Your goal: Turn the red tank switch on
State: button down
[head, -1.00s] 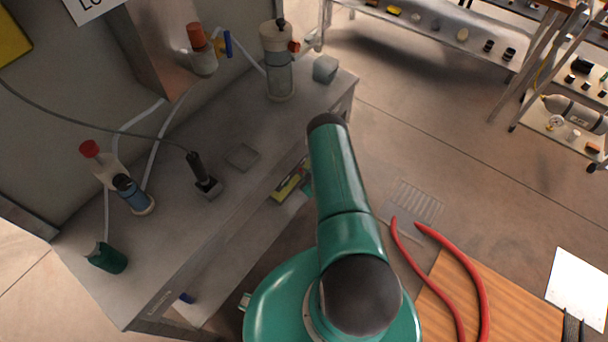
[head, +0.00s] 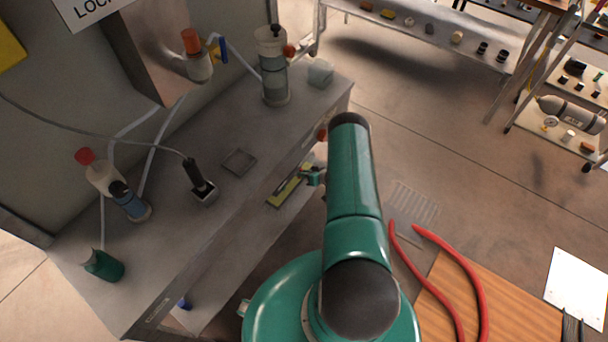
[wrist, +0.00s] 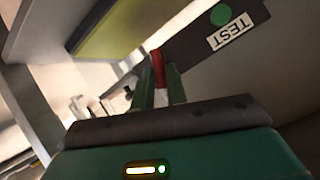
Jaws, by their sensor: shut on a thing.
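In the wrist view, my gripper (wrist: 160,84) has its two green fingers closed around a narrow red piece (wrist: 157,62), which looks like the red switch. A dark panel (wrist: 185,48) with a green round mark (wrist: 221,15) and a white TEST label (wrist: 230,32) lies just beyond it. The fingers hide the lower part of the red piece, so I cannot tell its on or off position. In the head view, my arm hides most of the gripper and the red piece, beside the workbench's front edge.
The grey workbench (head: 222,205) carries a red-capped bottle (head: 103,173), a black plug-like device (head: 199,182) and a clear cylinder (head: 274,75). A yellow-green item (head: 287,190) lies on the lower shelf.

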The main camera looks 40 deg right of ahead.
dwell(0.4)
jog(key=c, duration=1.4)
grip_release()
jog(key=shift+d, duration=0.1)
jog(key=v, duration=1.3)
jog(key=shift+s+d, duration=0.25)
jog(key=shift+s, duration=0.05)
jog(key=shift+r, duration=0.15)
